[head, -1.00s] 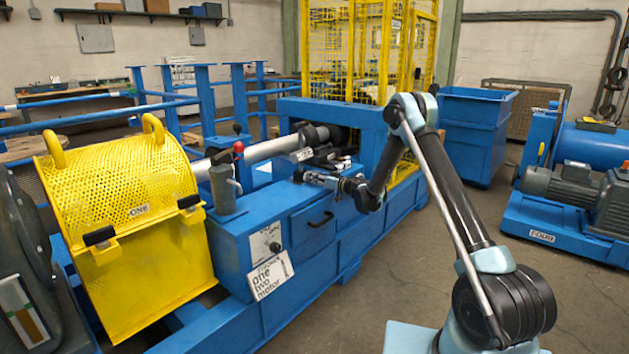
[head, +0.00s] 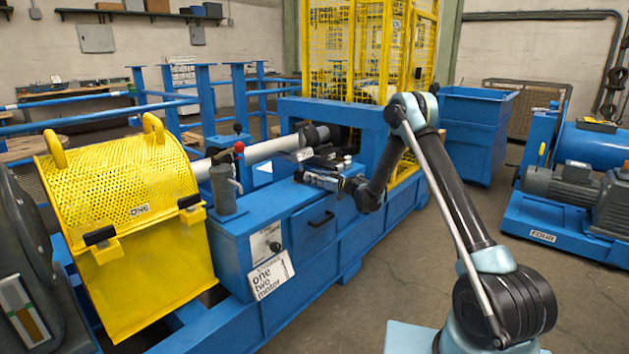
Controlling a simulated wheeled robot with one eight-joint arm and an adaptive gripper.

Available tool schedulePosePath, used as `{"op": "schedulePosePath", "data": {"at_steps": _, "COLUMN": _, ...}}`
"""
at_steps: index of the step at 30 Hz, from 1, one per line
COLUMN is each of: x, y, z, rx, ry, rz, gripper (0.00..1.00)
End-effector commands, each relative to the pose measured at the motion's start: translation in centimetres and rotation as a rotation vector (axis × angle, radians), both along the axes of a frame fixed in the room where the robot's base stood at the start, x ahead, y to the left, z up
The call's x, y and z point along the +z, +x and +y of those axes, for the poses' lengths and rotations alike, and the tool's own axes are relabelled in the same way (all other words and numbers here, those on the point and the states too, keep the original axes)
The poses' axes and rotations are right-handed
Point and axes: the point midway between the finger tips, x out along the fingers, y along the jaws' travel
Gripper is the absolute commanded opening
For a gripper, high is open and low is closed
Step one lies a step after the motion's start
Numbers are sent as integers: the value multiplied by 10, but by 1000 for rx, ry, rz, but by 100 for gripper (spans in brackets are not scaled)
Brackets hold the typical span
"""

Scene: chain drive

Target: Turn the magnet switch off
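My gripper (head: 301,177) is small in the head view, at the end of my arm, low over the blue top of the long machine. It points left, and I cannot tell whether its fingers are open or shut. I cannot make out for certain which part is the magnet switch. A dark fitting with small pale knobs (head: 333,160) sits on the machine just behind my gripper.
A red-ball lever (head: 239,147) and a grey cylinder (head: 222,188) stand left of my gripper. A yellow perforated guard (head: 118,185) fills the left side. A yellow cage (head: 345,50) rises behind. The floor (head: 400,270) in front is clear.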

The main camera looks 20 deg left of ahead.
Motion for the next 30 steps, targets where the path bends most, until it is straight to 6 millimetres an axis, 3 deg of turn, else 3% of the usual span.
{"op": "schedulePosePath", "data": {"at_steps": 7, "x": 0, "y": -5, "z": -17, "rx": -1, "ry": 0, "rz": 1, "gripper": 23}}
{"op": "schedulePosePath", "data": {"at_steps": 21, "x": -1, "y": -30, "z": -96, "rx": -2, "ry": 0, "rz": 1, "gripper": 23}}
{"op": "schedulePosePath", "data": {"at_steps": 30, "x": -1, "y": -36, "z": -114, "rx": -1, "ry": -1, "rz": 1, "gripper": 23}}
